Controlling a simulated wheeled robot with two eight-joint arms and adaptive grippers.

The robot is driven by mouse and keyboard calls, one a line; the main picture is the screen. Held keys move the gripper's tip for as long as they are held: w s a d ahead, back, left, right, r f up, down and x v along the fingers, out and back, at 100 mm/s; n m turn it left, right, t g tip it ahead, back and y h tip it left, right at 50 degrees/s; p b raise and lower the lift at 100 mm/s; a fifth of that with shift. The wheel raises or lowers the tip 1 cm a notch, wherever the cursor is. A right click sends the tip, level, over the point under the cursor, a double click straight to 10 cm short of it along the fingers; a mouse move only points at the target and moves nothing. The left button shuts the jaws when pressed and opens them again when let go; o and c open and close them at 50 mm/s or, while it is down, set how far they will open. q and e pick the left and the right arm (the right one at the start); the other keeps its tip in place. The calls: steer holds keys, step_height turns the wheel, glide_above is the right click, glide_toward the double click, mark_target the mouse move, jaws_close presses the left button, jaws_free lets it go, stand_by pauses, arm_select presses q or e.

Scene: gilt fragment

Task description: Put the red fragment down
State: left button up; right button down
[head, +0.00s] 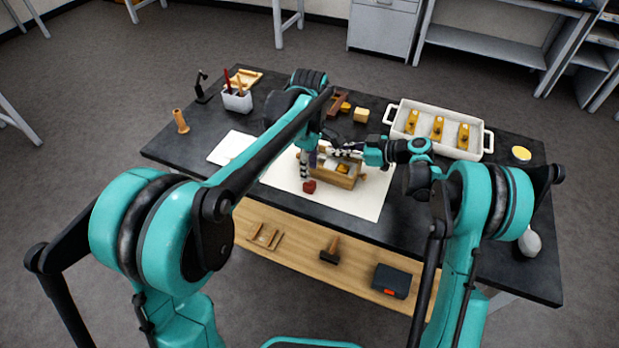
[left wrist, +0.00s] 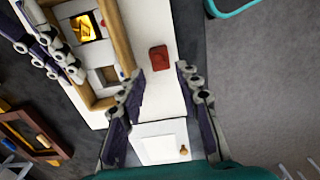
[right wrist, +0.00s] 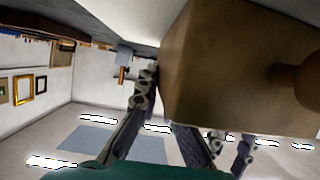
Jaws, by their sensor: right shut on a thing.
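The red fragment (head: 309,187) lies on the white sheet (head: 345,203) in front of the wooden box (head: 335,179). In the left wrist view the fragment (left wrist: 158,58) is beyond and between my left fingertips, apart from them. My left gripper (head: 304,170) is open and empty above the sheet. My right gripper (head: 338,152) is shut at the far side of the box. In the right wrist view the wooden box (right wrist: 225,70) fills the upper right and hides part of the fingers, so the exact grip is hidden. A gold piece (left wrist: 86,27) shows in a box compartment.
A white tray (head: 486,142) with gold pieces stands at the back right. A white paper (head: 232,147), a pen cup (head: 237,101) and a wooden peg (head: 180,121) are at the left. The sheet's front right is clear.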

arm_select(q)
step_height(320, 180, up, 5)
steer(key=s+a+r+m+t, duration=0.25)
steer(key=s+a+m, duration=0.4)
steer(key=s, duration=0.35)
steer(key=s+a+f+m+t, duration=0.4)
steer(key=s+a+f+m, duration=0.1)
steer(key=s, duration=0.5)
steer(key=shift+a+f+m, duration=0.15)
steer(key=shift+f+m, duration=0.5)
steer(key=shift+m, duration=0.4)
steer(key=shift+o, duration=0.4)
steer(key=shift+s+a+f+m+t, duration=0.2)
steer(key=shift+s+f+m+t, duration=0.15)
steer(key=shift+f+m, duration=0.1)
step_height(320, 180, up, 4)
steer(key=r+n+g, duration=0.1)
steer(key=n+g, duration=0.6)
steer(key=n, duration=0.8)
glide_above(309, 186)
steer(key=w, duration=0.1)
steer(key=shift+m, duration=0.25)
steer(key=f, duration=1.1)
steer(key=shift+w+f, duration=0.3)
steer(key=shift+f, duration=0.1)
jaws_close()
